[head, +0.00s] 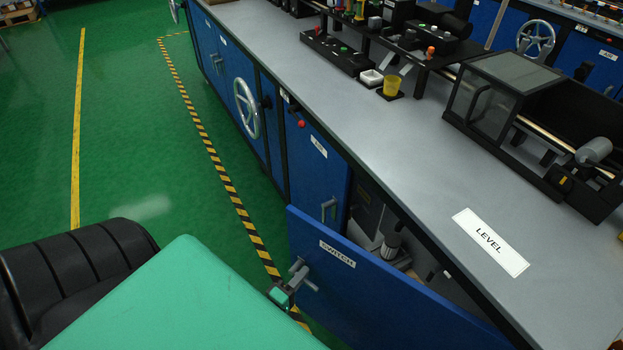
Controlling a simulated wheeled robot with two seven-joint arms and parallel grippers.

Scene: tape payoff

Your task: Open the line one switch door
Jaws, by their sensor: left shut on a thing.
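The blue door labelled SWITCH (400,297) is on the front of the long grey-topped cabinet. It stands swung out from the cabinet front, with its free edge on the left. My left gripper (303,277) is at that left edge, shut on the door's handle, which it mostly covers. Behind the door the compartment is partly visible, with a pale ribbed cylinder (391,246) inside. The lower part of the door runs out of view at the bottom. My right gripper is not in view.
A shut blue door (318,185) with its own handle is just left of the opening. A handwheel (247,108) sticks out farther along the front. Machinery stands on the grey worktop (420,165). The green floor (150,130) left of the striped line is clear.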

